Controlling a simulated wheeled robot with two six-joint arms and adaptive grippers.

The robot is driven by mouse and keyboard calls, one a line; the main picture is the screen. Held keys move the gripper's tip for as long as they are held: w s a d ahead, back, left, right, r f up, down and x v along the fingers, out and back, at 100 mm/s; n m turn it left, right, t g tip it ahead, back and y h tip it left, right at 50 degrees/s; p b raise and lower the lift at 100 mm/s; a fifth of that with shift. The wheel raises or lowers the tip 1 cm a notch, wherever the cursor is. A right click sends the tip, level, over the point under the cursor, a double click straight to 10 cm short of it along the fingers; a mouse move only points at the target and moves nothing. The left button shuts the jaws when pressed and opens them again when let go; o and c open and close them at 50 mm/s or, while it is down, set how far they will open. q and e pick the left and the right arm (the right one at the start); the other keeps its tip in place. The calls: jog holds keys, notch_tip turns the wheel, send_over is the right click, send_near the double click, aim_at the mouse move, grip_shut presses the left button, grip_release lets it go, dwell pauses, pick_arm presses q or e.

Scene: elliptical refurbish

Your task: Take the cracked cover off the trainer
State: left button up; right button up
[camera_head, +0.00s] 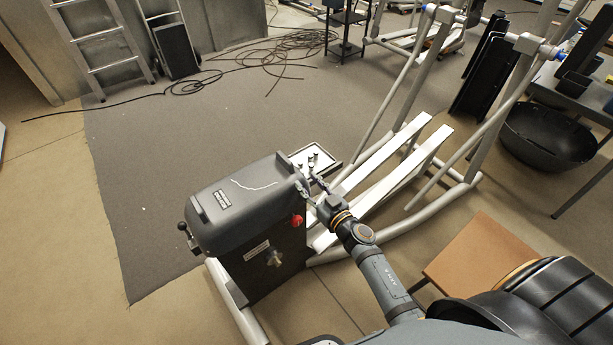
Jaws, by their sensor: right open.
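The trainer's dark grey cover (235,212) sits on top of the black housing (262,268) at the centre left. A pale jagged crack runs across its upper face, and a small label is on it. The trainer's silver frame and white foot rails (385,150) stretch to the upper right. My right gripper (314,187) is open at the cover's right end, close beside it. Whether its fingers touch the cover is too small to tell. My left gripper is not in view.
A tray (323,171) with small dark parts lies just behind the cover. A red knob (297,219) is on the housing side. A brown-topped stool or table (482,255) stands at the lower right, and a black tub (548,136) at the right. The grey mat (145,180) is open at the left.

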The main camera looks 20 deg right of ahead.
aim_at(278, 152)
jog(key=shift+n+y, duration=0.4)
jog(key=shift+y, duration=0.3)
jog(key=w+a, duration=0.1)
jog(key=w, duration=0.2)
jog(key=w+a+r, duration=0.1)
jog(key=w+a, duration=0.1)
jog(key=w, duration=0.2)
jog(key=w+a+r+b, duration=0.1)
jog(key=w, duration=0.2)
jog(key=shift+w+a+r, duration=0.15)
jog(key=shift+a+r, duration=0.05)
jog(key=shift+a, duration=0.1)
grip_shut()
